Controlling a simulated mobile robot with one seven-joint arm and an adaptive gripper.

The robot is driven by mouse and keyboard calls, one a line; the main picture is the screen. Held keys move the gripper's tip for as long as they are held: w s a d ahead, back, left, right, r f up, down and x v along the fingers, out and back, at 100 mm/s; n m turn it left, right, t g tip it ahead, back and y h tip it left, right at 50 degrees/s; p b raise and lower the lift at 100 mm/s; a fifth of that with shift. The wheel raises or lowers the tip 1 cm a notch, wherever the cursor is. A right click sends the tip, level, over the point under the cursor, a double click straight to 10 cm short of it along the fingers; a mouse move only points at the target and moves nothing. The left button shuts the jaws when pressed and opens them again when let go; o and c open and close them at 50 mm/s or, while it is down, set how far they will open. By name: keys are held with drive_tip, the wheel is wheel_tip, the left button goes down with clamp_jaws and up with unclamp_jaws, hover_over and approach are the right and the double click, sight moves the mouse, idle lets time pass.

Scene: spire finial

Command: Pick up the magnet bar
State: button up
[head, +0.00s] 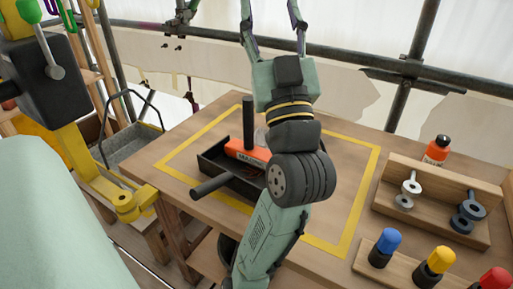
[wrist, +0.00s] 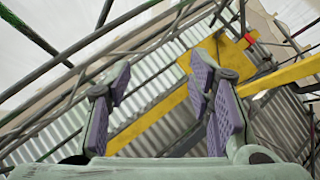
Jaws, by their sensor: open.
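An orange bar with black lettering beginning "MAG" (head: 245,150), which looks like the magnet bar, lies in a dark tray (head: 213,160) on the wooden table. A dark upright post (head: 248,118) rises beside it, and my arm hides the bar's right end. A dark round handle (head: 210,186) sticks out toward the front left. My gripper (head: 273,18) is raised above and beyond the tray, pointing up, open and empty. In the wrist view my gripper (wrist: 160,85) shows two purple-padded fingers spread apart, with neither the bar nor the tray visible.
Yellow tape (head: 345,210) frames the tray area. To the right stand a wooden rack (head: 440,215) with metal eyelets, an orange bottle (head: 437,150) and a block with blue, yellow and red knobs (head: 415,268). Scaffold poles (head: 405,85) run behind the table. Yellow-and-black equipment (head: 70,150) stands left.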

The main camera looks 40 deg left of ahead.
drive_tip(key=w+a+f+g+h, duration=0.25)
drive_tip(key=w+f, duration=0.25)
drive_tip(key=f, duration=0.5)
drive_tip(key=n+g+h+b, duration=0.2)
drive_tip(key=g, duration=0.5)
approach(250, 120)
drive_tip(key=shift+t, duration=0.25)
drive_tip(key=p+x, duration=0.1)
drive_tip(key=x, duration=0.4)
drive_tip(key=shift+a+p, duration=0.2)
drive_tip(key=shift+p, duration=0.2)
drive_tip(key=p+x, duration=0.3)
drive_tip(key=x, duration=0.2)
drive_tip(key=shift+w+a+f, duration=0.1)
drive_tip(key=shift+a, duration=0.15)
drive_tip(key=shift+w+a+f, duration=0.1)
drive_tip(key=shift+a+f, duration=0.05)
drive_tip(key=shift+a, duration=0.05)
drive_tip(key=shift+c, duration=0.5)
clamp_jaws()
